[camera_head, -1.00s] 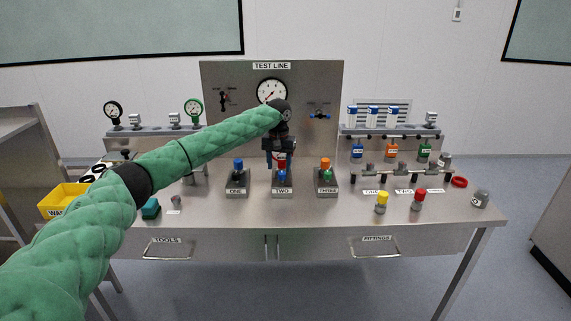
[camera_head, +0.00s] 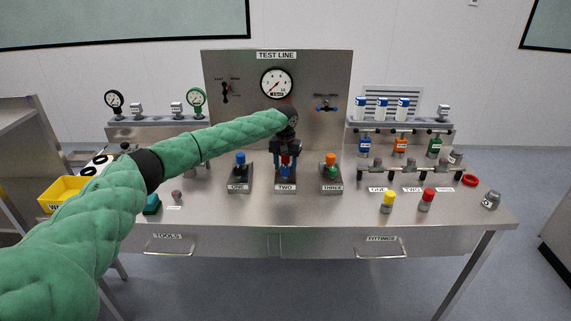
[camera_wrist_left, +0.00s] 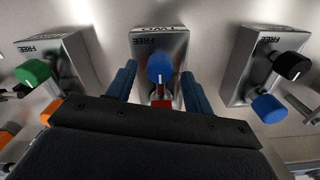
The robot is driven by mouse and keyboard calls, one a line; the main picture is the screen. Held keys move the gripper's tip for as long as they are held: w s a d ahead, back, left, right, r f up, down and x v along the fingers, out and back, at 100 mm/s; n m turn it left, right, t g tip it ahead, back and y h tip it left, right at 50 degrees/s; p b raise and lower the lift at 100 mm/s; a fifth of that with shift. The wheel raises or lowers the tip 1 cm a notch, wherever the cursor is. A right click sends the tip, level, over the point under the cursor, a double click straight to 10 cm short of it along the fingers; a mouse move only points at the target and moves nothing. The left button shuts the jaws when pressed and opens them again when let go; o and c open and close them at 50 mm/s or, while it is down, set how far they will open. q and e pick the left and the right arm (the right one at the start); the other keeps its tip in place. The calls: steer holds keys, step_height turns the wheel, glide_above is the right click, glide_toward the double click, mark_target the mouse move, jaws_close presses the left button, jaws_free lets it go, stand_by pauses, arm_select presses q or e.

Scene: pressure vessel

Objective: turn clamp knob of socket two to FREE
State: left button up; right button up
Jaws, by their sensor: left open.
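Socket two (camera_head: 286,186) is the middle metal block on the bench, labelled TWO. Its blue clamp knob (camera_wrist_left: 160,68) shows in the left wrist view with a pale pointer mark, beside the printed word FREE on the block (camera_wrist_left: 160,42). A red part (camera_wrist_left: 162,103) sits behind the knob. My left gripper (camera_head: 286,160) is at socket two, and its dark wrist partly hides the socket in the head view. In the wrist view its blue fingers (camera_wrist_left: 159,84) are open, one on each side of the knob, with visible gaps. My right gripper is out of view.
Socket one (camera_head: 239,186) and socket three (camera_head: 330,186) stand close on either side. The test panel (camera_head: 225,120) with its gauge rises behind. Yellow (camera_head: 388,202) and red-topped (camera_head: 426,199) fittings stand to the right. The bench front is clear.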

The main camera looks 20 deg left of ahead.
arm_select(q)
steer(key=shift+s+f, duration=0.1)
steer(key=shift+f, duration=0.2)
steer(key=c, duration=1)
